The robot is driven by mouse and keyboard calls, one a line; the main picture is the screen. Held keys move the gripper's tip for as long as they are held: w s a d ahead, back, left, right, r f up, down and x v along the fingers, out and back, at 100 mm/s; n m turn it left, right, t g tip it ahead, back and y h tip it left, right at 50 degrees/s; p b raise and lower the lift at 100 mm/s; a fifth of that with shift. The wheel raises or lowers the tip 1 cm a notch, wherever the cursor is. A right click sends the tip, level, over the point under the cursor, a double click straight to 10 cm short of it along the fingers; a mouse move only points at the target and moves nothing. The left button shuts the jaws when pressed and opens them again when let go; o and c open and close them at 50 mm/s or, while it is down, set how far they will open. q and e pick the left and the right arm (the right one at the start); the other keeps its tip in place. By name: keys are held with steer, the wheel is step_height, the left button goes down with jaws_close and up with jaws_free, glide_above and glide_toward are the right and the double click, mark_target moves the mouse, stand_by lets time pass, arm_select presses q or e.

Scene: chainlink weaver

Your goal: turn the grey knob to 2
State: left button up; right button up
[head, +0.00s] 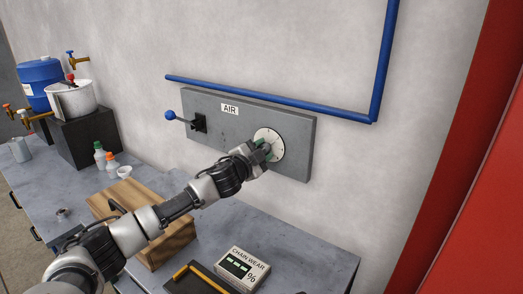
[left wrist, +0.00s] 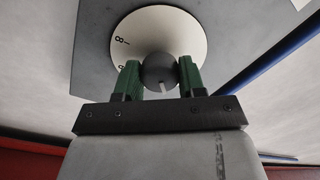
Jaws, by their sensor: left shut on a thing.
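The grey knob (left wrist: 159,69) sits at the centre of a round white dial (left wrist: 160,28) on the grey AIR panel. The dial also shows in the head view (head: 277,147). My left gripper (head: 262,151) reaches the dial from the lower left. Its green fingers, also in the left wrist view (left wrist: 159,75), are shut on the knob, one on each side. A pale pointer line on the knob points down toward the gripper's palm in that view. An 8 shows on the dial; the number at the pointer is hidden. My right gripper is not in view.
A blue-knobbed lever (head: 171,115) sticks out from the panel's left part. A blue pipe (head: 265,98) runs above. A red upright (head: 440,150) stands at right.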

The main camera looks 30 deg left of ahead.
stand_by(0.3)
arm_select(q)
steer(key=o, duration=0.9)
steer(key=s+b, duration=0.1)
steer(key=s, duration=0.2)
steer(key=s+b, duration=0.1)
steer(key=s, duration=0.3)
steer(key=s+a+b, duration=0.1)
steer(key=s+b, duration=0.1)
steer(key=s, duration=0.1)
steer(key=shift+s+f, duration=0.15)
steer(key=shift+s, duration=0.25)
